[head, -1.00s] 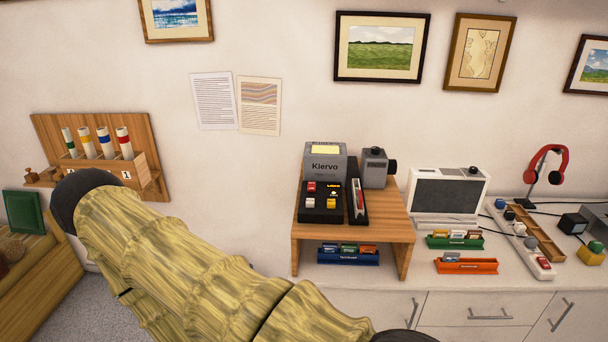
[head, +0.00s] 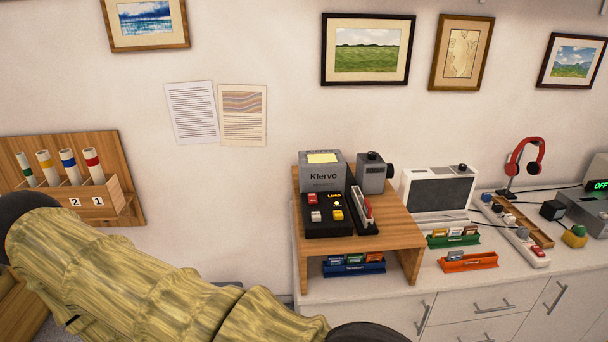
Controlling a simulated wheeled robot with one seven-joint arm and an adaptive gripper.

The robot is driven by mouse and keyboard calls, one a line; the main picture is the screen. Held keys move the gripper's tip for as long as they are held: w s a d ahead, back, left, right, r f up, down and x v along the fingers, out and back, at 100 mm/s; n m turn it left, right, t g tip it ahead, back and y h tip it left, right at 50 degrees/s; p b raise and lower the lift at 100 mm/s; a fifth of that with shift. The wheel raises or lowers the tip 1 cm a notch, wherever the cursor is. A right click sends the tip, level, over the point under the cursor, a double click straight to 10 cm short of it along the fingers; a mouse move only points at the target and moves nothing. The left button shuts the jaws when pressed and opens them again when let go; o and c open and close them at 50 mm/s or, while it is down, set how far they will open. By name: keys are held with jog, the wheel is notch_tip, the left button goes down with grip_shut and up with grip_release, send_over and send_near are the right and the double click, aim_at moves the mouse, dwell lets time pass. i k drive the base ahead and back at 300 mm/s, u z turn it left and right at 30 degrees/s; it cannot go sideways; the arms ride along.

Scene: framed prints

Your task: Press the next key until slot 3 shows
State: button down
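A black control box (head: 328,223) stands on a small wooden shelf, in front of a grey box labelled Klervo (head: 323,176). The box has a red key (head: 312,199), a white key (head: 316,216) and a yellow key (head: 338,215). A small amber display (head: 334,195) is lit at its top right; its text is too small to read surely. A black rack (head: 362,212) holding upright slides stands right beside the box. I cannot tell which key is the next key. My sleeved arm crosses the lower left, apart from the box. My gripper is not visible.
The wooden shelf (head: 398,240) stands on a white cabinet; a blue slide tray (head: 352,267) sits beneath it. A grey projector (head: 371,174), a white screen unit (head: 437,192), green (head: 455,240) and orange trays (head: 468,263), and a power strip (head: 520,234) are nearby.

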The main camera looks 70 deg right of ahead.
aim_at(337, 214)
jog(key=z, duration=0.05)
jog(key=i, duration=1.45)
jog(key=z, duration=3.8)
